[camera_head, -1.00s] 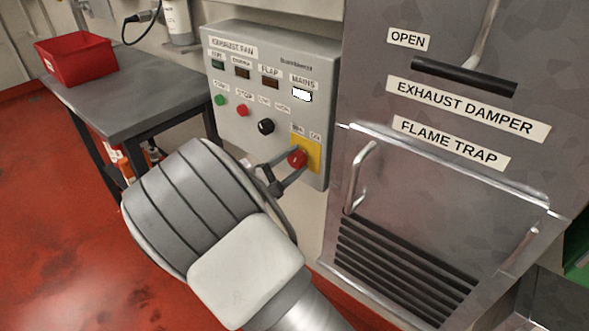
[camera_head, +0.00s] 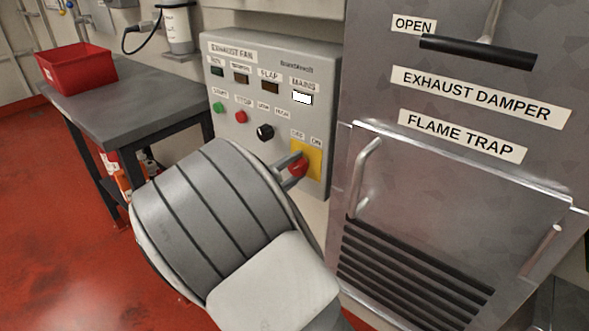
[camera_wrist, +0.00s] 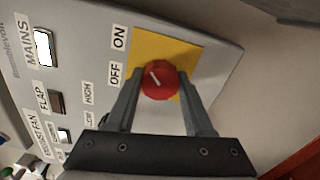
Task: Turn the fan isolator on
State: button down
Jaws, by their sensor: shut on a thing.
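The fan isolator is a red round knob (camera_head: 298,167) on a yellow plate (camera_head: 314,160) at the lower right of the grey control box. OFF and ON labels sit above the plate in the head view. In the wrist view the red knob (camera_wrist: 160,81) sits between the two fingers of my gripper (camera_wrist: 162,88), which is shut on it. A short white mark on the knob slants toward the label side, roughly between OFF and ON. In the head view my wrist hides much of my gripper (camera_head: 293,168).
The control box (camera_head: 225,135) also carries a green button (camera_head: 218,107), a red button (camera_head: 240,117) and a black knob (camera_head: 265,132). The metal exhaust damper cabinet (camera_head: 440,200) with protruding handles stands close on the right. A table (camera_head: 130,90) with a red bin (camera_head: 76,68) is left.

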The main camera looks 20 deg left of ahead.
jog(key=shift+c, duration=1.5)
grip_release()
jog(key=p+v, duration=0.3)
jog(key=v, duration=1.4)
jog(key=shift+s+p, duration=0.25)
jog(key=shift+p, duration=0.15)
jog(key=shift+a, duration=0.1)
